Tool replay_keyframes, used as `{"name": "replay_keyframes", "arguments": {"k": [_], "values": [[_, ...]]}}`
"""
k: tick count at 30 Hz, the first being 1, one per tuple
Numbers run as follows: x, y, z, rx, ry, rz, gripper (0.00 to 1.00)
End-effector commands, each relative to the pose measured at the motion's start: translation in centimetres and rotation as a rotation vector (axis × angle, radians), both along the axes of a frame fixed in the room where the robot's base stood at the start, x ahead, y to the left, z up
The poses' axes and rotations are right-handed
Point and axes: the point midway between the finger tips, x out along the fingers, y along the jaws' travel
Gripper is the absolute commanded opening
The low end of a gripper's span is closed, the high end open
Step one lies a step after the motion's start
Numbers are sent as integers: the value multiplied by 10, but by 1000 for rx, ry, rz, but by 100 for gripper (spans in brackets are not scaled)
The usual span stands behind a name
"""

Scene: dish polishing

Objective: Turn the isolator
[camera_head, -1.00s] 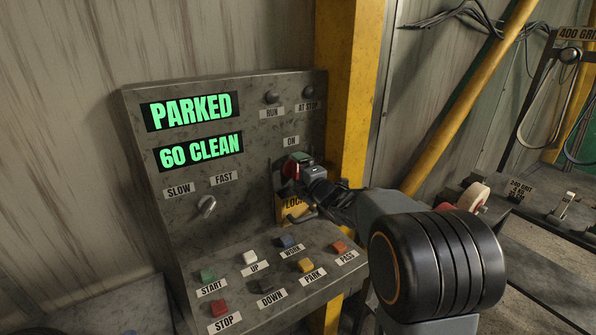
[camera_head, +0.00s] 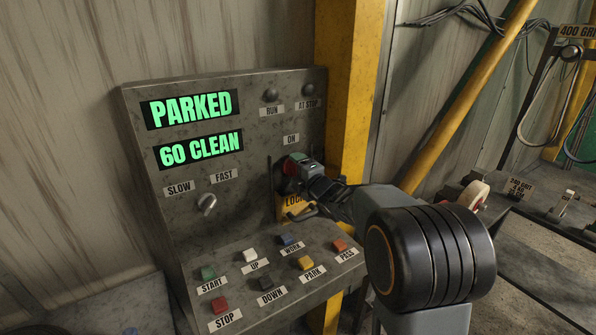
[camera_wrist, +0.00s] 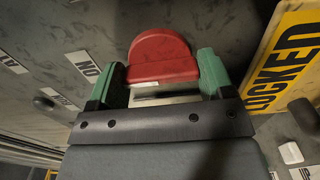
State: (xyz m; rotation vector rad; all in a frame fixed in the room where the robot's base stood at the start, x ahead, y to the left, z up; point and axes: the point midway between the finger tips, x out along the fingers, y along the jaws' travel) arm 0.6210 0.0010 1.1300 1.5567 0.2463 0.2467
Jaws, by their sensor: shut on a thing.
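The isolator is a red handle (camera_wrist: 162,58) on the grey control panel, between the fingers in the wrist view. In the head view only a dark red bit of the isolator (camera_head: 285,168) shows beside the fingers, below the ON label (camera_head: 291,139). My gripper (camera_wrist: 163,82) has green finger pads and is shut on the red handle, one pad at each side. In the head view my gripper (camera_head: 292,167) reaches the panel from the right and hides most of the handle. A yellow LOCKED tag (camera_wrist: 285,58) is beside the right finger in the wrist view.
The panel's displays (camera_head: 190,108) read PARKED and 60 CLEAN. A SLOW/FAST knob (camera_head: 207,204) is left of my gripper. Several coloured buttons (camera_head: 265,284) lie on the sloped ledge below. A yellow post (camera_head: 350,90) stands close behind my arm.

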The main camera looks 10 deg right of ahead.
Motion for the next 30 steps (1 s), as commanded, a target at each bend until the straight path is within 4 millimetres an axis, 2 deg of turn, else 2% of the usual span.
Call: {"name": "replay_keyframes", "arguments": {"k": [11, 30], "values": [[0, 0, -1, 88, 29, 0, 51], [0, 0, 0, 641, 209, 0, 51]]}}
